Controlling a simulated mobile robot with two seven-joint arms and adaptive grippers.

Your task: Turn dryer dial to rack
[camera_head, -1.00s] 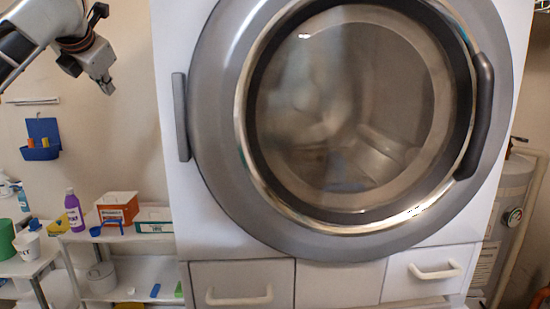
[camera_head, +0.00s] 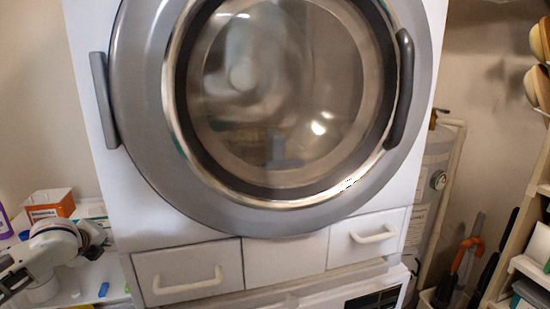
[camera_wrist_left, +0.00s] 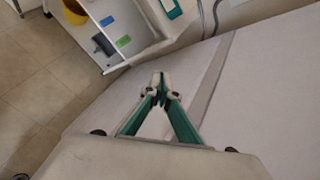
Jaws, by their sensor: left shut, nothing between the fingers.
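The large white dryer (camera_head: 92,200) fills the middle of the head view, with a grey-rimmed round glass door (camera_head: 140,150) that is shut. No dial shows clearly; a dark panel strip (camera_head: 375,300) on the machine front is cut off at the bottom edge. My left gripper (camera_head: 97,242) is low at the left, beside the machine's lower left side. In the left wrist view its green-padded fingers (camera_wrist_left: 159,80) meet at the tips, shut and empty, in front of a white surface with a grey stripe. My right gripper is not in view.
Two drawers with white handles (camera_head: 188,283) (camera_head: 373,235) sit below the door. A shelf with an orange box (camera_head: 48,205) is at the left, partly behind my arm. A grey tank (camera_head: 432,170) and an orange umbrella handle (camera_head: 465,250) stand at the right.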

